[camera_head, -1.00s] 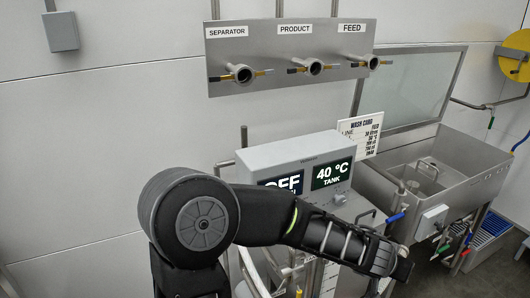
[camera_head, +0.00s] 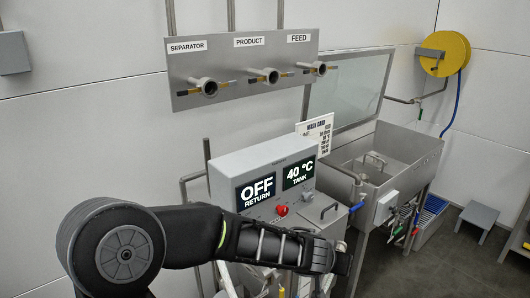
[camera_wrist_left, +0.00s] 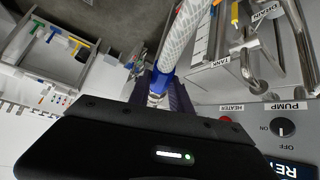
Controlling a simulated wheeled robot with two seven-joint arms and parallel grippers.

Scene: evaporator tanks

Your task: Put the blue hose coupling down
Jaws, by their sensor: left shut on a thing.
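In the left wrist view, the blue hose coupling (camera_wrist_left: 160,84) sits at the end of a pale braided hose (camera_wrist_left: 186,38) that runs up and out of the picture. My left gripper (camera_wrist_left: 161,98) is shut on it, with dark fingers on either side of its metal end. In the head view, my left gripper (camera_head: 345,263) is in front of the grey control box and tank, at lower centre. The coupling cannot be made out there. My right gripper is in neither view.
The control box (camera_head: 228,172) shows OFF RETURN and 40 °C TANK. Behind it is a wall panel (camera_head: 240,90) with SEPARATOR, PRODUCT and FEED ports. An open steel wash tank (camera_head: 420,150) stands to the right. A grey step (camera_head: 480,217) and open floor lie further right.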

